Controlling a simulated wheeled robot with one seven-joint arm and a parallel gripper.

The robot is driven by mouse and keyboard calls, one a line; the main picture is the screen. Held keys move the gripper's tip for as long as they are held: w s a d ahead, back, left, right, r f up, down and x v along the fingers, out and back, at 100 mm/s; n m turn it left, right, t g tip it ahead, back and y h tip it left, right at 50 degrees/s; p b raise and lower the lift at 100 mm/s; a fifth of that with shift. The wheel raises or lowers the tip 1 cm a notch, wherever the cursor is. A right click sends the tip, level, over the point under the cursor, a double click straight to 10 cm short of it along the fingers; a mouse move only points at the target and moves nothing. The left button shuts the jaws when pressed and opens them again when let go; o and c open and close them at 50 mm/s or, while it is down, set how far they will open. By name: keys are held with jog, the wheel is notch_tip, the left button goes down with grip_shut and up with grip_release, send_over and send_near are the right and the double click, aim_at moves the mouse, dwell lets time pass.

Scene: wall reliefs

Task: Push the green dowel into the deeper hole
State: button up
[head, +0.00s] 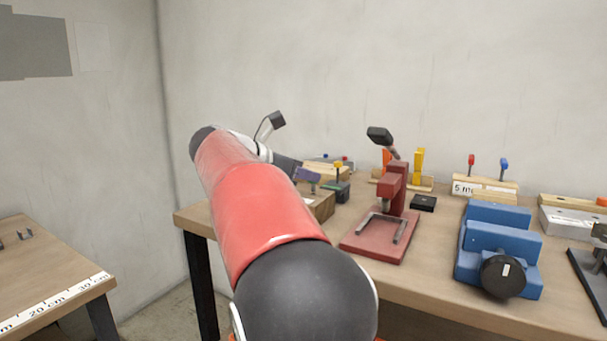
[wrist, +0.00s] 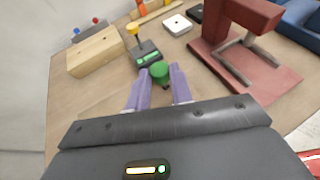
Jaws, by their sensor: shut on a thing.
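My gripper (wrist: 159,80) has two purple fingers, shut on the green dowel (wrist: 159,72). The dowel's round green end shows between the fingertips in the wrist view. In the head view my gripper (head: 307,174) is above or beside a wooden block (head: 321,205) near the table's left end, and my arm hides part of this area.
A small dark device with a yellow knob (wrist: 147,55) stands just beyond the dowel. Another wooden block (wrist: 94,52) is left of it in the wrist view. The red press (head: 388,205) stands to the right. A blue vise-like thing (head: 497,245) is farther right.

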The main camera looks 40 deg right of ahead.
jog(key=shift+f+b, duration=1.25)
jog(key=shift+f, duration=0.15)
jog(key=o, duration=1)
jog(key=shift+o, duration=0.2)
